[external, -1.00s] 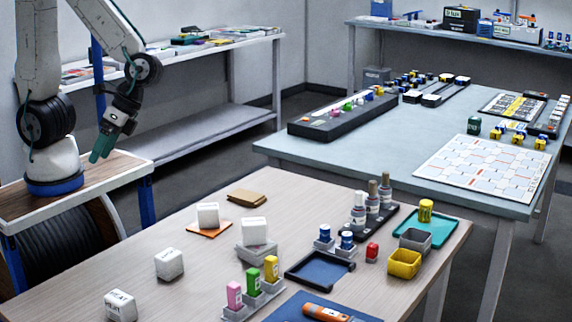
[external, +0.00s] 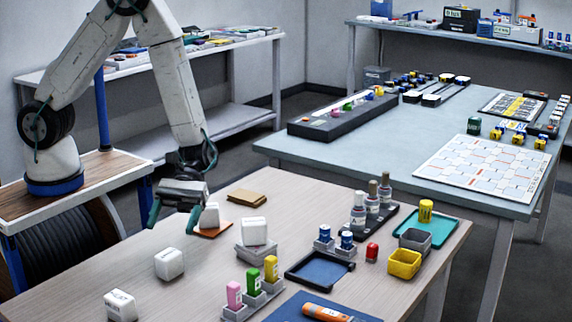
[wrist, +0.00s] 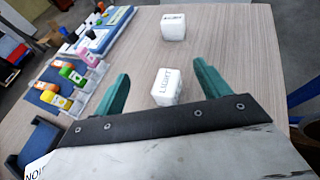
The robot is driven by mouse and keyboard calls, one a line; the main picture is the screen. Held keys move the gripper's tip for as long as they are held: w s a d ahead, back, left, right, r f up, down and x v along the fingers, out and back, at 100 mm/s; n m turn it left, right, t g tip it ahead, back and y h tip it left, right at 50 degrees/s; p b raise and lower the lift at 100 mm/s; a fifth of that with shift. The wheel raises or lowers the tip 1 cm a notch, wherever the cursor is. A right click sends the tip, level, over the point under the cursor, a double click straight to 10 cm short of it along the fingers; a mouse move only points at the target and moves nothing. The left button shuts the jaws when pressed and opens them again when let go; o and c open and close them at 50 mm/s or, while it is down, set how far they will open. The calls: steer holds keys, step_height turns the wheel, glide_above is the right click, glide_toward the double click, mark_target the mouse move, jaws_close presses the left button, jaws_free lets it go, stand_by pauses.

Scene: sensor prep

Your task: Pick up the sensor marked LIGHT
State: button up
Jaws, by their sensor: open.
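The white cube marked LIGHT (wrist: 166,88) shows in the wrist view between and beyond my fingertips, with its lettering facing up. By its place, it appears to be the middle white cube (external: 169,265) on the wooden table in the external view. My gripper (external: 173,215) is open and empty, tilted down over the table's left edge, behind that cube and apart from it. In the wrist view my gripper (wrist: 161,76) shows two spread green fingers. Another white cube (wrist: 173,27) stands farther off; it is the front-left one (external: 120,306), apparently marked HEAT.
A white cube on an orange pad (external: 208,234) stands close right of my gripper. Another cube (external: 254,230) sits on a grey block. Pink, green and yellow pieces stand in a grey holder (external: 236,313). Bare wood surrounds the middle cube.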

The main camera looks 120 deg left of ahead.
mark_target(170, 249)
step_height(170, 249, down, 2)
steer(key=shift+f, duration=0.1)
steer(key=f, duration=0.3)
steer(key=shift+d+f, duration=0.15)
steer(key=shift+d, duration=0.1)
steer(key=shift+w+d+f, duration=0.15)
steer(key=shift+w+d, duration=0.15)
steer(key=shift+d, duration=0.3)
steer(key=shift+w+d+f, duration=0.2)
steer(key=shift+d, duration=0.25)
steer(key=c, duration=1.4)
